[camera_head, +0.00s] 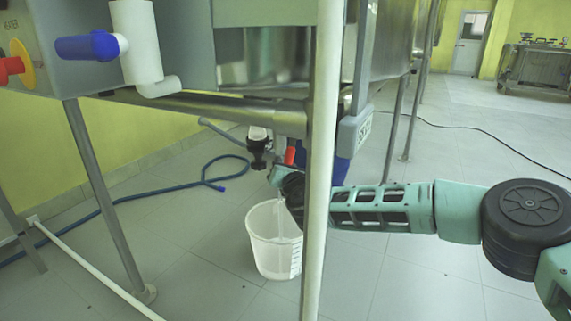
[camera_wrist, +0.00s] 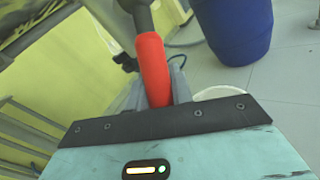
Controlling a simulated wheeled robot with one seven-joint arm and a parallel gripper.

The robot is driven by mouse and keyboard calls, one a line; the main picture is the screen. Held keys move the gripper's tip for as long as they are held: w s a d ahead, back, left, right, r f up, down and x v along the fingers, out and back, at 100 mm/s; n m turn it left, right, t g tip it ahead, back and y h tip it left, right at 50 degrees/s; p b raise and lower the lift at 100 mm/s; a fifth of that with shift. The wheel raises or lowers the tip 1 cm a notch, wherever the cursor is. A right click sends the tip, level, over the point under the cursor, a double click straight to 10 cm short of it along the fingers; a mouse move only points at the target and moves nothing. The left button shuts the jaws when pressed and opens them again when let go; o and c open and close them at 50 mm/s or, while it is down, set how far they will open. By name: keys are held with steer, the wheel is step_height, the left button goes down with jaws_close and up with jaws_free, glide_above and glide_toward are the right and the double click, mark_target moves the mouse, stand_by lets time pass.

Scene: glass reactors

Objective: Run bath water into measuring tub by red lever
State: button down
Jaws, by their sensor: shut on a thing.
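The red lever (camera_wrist: 152,65) runs up through the middle of the wrist view, attached to a grey pipe fitting at its top. My gripper (camera_wrist: 155,98) is shut on its lower end. In the head view the red lever (camera_head: 290,155) shows as a short piece beside the white post, above my gripper (camera_head: 280,175). The measuring tub (camera_head: 262,245), a translucent white bucket, stands upright on the floor below my gripper. In the wrist view only its rim (camera_wrist: 222,91) shows.
A white upright post (camera_head: 321,160) stands in front of my gripper and hides part of it. A blue barrel (camera_wrist: 235,25) stands behind. A blue hose (camera_head: 130,196) lies on the floor at left. Metal legs (camera_head: 105,195) hold up the vessel frame. Open floor lies at right.

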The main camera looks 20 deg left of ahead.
mark_target(286, 161)
steer(key=s+r+m+g+h+p, duration=0.1)
steer(key=s+r+m+g+p, duration=0.1)
steer(key=p, duration=0.5)
steer(key=shift+s+r+g, duration=0.2)
steer(key=shift+s+g, duration=0.05)
steer(key=shift+g, duration=0.25)
steer(key=shift+s+a+r+m+g+h+p, duration=0.1)
steer(key=shift+s+m+g+h+p, duration=0.35)
steer(key=shift+p, duration=0.65)
steer(key=shift+w, duration=0.1)
steer(key=c, duration=1.2)
jaws_free()
steer(key=shift+c, duration=0.2)
steer(key=p+v, duration=0.2)
steer(key=v, duration=0.5)
steer(key=shift+d, duration=0.2)
